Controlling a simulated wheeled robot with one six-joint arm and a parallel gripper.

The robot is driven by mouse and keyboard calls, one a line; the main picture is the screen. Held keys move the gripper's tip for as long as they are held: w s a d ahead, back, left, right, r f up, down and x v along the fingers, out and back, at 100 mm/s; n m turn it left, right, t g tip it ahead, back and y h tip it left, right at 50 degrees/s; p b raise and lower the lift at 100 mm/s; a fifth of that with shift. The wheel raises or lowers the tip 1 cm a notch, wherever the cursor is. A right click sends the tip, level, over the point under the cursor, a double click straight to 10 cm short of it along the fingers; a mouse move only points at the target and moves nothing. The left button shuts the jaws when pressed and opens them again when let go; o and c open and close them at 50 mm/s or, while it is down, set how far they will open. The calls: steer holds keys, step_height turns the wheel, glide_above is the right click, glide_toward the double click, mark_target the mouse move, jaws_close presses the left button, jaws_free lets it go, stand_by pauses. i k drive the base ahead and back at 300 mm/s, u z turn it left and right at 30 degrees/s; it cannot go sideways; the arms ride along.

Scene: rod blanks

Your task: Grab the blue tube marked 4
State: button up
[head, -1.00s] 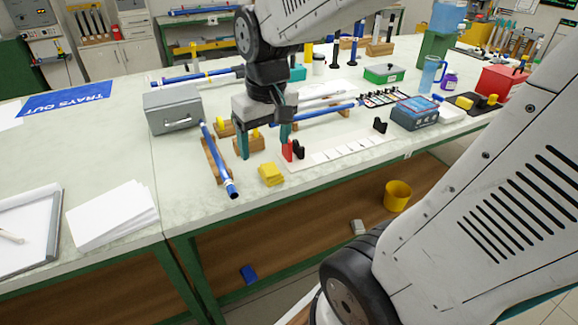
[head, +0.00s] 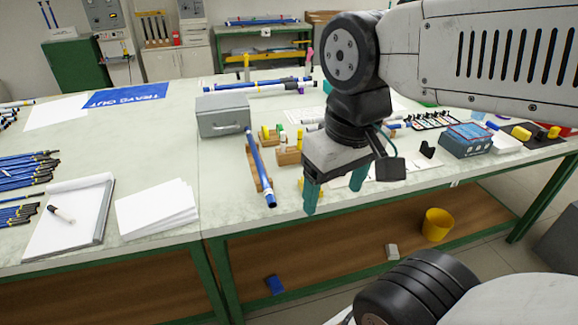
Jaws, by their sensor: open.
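A blue tube (head: 260,168) with white end bands lies on a wooden rest (head: 254,160) near the front edge of the table. More blue tubes (head: 264,84) lie at the back of the table, and part of another blue tube (head: 396,125) shows behind my gripper. No number 4 can be read on any of them. My gripper (head: 335,192) is open and empty, pointing down near the front edge. It is to the right of the front tube, apart from it. It hides part of the table behind it.
A grey metal box (head: 223,115) stands just behind the front tube. Wooden blocks (head: 289,155) sit to its right. The table between paper and tube is clear.

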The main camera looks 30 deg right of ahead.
mark_target(270, 200)
steer(key=k, duration=0.65)
steer(key=u, duration=0.5)
steer(key=i, duration=1.2)
